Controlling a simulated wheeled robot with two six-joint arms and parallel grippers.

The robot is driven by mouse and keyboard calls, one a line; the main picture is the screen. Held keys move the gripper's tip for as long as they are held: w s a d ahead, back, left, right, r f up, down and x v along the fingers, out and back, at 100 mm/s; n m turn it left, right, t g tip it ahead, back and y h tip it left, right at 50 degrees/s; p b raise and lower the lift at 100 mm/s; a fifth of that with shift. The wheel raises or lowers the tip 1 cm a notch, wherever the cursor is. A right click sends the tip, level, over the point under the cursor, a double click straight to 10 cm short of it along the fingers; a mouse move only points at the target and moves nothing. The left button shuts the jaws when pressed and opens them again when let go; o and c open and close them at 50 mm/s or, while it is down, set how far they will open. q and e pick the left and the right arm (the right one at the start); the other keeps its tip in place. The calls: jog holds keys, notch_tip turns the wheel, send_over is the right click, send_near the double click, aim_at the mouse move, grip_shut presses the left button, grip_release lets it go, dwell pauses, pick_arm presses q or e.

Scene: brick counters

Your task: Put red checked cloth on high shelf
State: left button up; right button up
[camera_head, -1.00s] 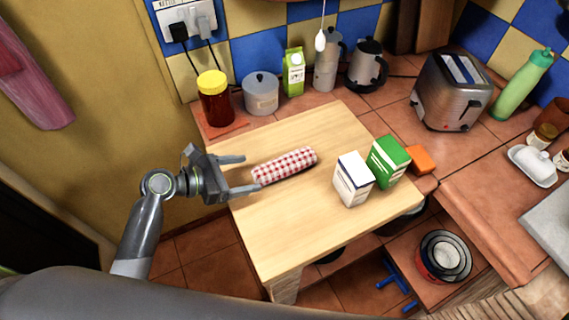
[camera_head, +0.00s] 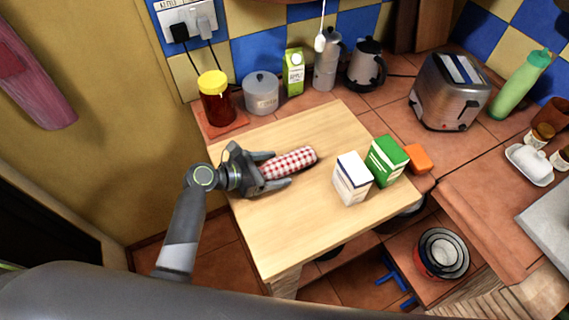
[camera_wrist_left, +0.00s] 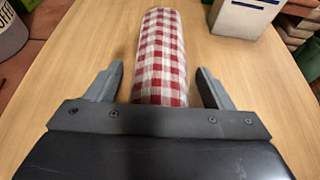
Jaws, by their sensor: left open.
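The red checked cloth (camera_head: 291,162) is a rolled bundle in red and white, lying on the light wooden board (camera_head: 262,232). My left gripper (camera_head: 279,169) is open at the near left end of the roll, with one finger on each side of it. In the left wrist view the cloth (camera_wrist_left: 161,58) runs straight ahead between the two open fingers (camera_wrist_left: 158,90), with a gap on both sides. I cannot make out a high shelf. My right gripper is not in view.
A white carton (camera_head: 352,179) and a green carton (camera_head: 386,161) stand on the board to the right. Behind are a yellow-lidded jar (camera_head: 216,98), a grey canister (camera_head: 261,93) and a green-and-white carton (camera_head: 293,72). A toaster (camera_head: 450,91) stands at the back right. The board's front is clear.

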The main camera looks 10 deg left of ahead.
pick_arm(q)
jog(key=c, duration=1.2)
jog(key=shift+o, duration=0.2)
notch_tip(320, 180, up, 10)
jog(key=d+r+v, duration=0.1)
jog(key=r+v, duration=0.1)
jog(key=v, duration=1.3)
jog(key=shift+s+r, duration=0.35)
jog(key=shift+s, duration=0.05)
jog(key=shift+a, duration=0.1)
